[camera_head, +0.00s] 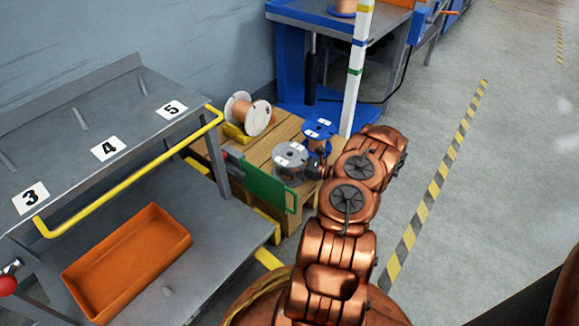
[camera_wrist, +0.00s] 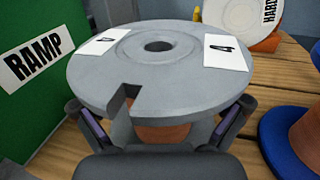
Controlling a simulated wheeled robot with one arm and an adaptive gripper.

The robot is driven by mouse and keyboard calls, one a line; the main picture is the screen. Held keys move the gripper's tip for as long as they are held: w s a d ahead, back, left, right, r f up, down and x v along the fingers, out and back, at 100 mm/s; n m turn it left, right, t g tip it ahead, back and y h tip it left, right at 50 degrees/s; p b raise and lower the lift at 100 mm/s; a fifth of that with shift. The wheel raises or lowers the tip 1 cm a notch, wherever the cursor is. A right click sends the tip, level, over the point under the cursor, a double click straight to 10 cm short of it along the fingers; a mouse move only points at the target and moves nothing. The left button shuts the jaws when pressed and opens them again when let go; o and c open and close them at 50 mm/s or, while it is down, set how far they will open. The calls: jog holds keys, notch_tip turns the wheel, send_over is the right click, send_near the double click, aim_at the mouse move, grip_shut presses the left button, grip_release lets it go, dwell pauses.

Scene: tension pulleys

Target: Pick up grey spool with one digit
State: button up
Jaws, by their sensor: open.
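The grey spool (camera_head: 291,155) stands upright on the wooden pallet, behind the green panel in the head view. In the wrist view the grey spool (camera_wrist: 165,75) fills the middle, its top flange bearing white labels, one reading 4, and a notch in its near edge. Copper-coloured winding shows below the flange. My gripper (camera_wrist: 165,130) is open, with one finger on each side of the spool below the flange's near edge. Whether the fingers touch the spool cannot be told.
A blue spool (camera_head: 318,130) stands close to the right of the grey one. A white-flanged spool (camera_head: 248,114) lies behind. The green panel (camera_head: 262,187), marked RAMP, borders the left side. The wooden pallet (camera_head: 262,150) is beside the metal rack with an orange tray (camera_head: 128,262).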

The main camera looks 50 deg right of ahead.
jog(key=shift+c, duration=0.3)
jog(key=c, duration=1.7)
jog(key=shift+r, duration=0.1)
